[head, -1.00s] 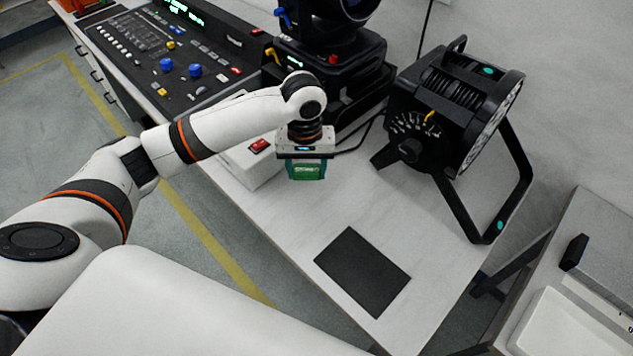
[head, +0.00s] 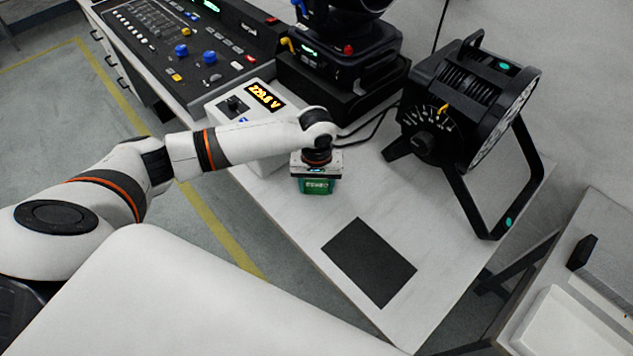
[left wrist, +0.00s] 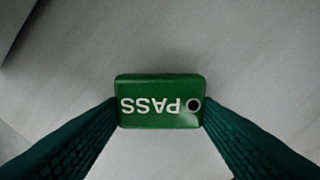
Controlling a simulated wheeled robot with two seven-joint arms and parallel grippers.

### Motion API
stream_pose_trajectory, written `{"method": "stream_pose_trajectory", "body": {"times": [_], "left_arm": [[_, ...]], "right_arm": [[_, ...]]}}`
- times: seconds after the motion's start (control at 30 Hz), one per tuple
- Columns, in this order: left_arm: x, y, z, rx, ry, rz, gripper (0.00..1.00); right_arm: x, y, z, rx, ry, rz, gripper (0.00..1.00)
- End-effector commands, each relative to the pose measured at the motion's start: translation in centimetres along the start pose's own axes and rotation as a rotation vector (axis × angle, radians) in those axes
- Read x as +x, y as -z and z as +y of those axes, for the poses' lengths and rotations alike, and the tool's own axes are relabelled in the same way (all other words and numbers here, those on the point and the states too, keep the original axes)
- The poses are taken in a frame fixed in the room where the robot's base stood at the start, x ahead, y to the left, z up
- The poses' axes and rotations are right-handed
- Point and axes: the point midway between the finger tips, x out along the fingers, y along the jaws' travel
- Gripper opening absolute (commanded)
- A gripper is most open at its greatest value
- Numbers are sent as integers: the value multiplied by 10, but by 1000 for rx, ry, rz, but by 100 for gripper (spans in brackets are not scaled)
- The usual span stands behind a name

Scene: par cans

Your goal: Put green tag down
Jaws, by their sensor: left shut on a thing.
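The green tag (left wrist: 160,102) shows in the left wrist view, with white "PASS" lettering upside down and a hole at its right end. My left gripper (left wrist: 161,114) is shut on it, one finger at each short end. In the head view my left gripper (head: 317,186) points down over the white table (head: 290,215), between the voltage box and the black mat. The green seen under the wrist there could be tag or fingers; I cannot tell. Whether the tag touches the table is unclear. My right gripper is not in view.
A black mat (head: 368,261) lies on the table's front part. A black par can (head: 463,110) on a stand is at the right. A voltage box (head: 248,105) and a control console (head: 185,50) are at the left. The table around the mat is clear.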

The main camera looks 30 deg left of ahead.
Motion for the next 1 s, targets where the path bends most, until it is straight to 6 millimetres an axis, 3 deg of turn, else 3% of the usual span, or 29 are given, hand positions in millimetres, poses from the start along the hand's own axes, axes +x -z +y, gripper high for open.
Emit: {"method": "stream_pose_trajectory", "body": {"times": [0.07,0.1,0.2,0.57,0.67,1.0], "left_arm": [[2,0,0,0,0,1,34],[2,0,0,0,0,1,60],[2,0,0,0,0,0,77],[-2,-1,0,-1,0,-2,77],[-15,-1,0,-1,1,-2,77],[-86,-1,-1,-1,3,-2,77]], "right_arm": [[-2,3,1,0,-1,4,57],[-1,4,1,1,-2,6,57],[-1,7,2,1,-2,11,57],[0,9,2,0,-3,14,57],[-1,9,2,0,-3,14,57],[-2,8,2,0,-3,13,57]]}}
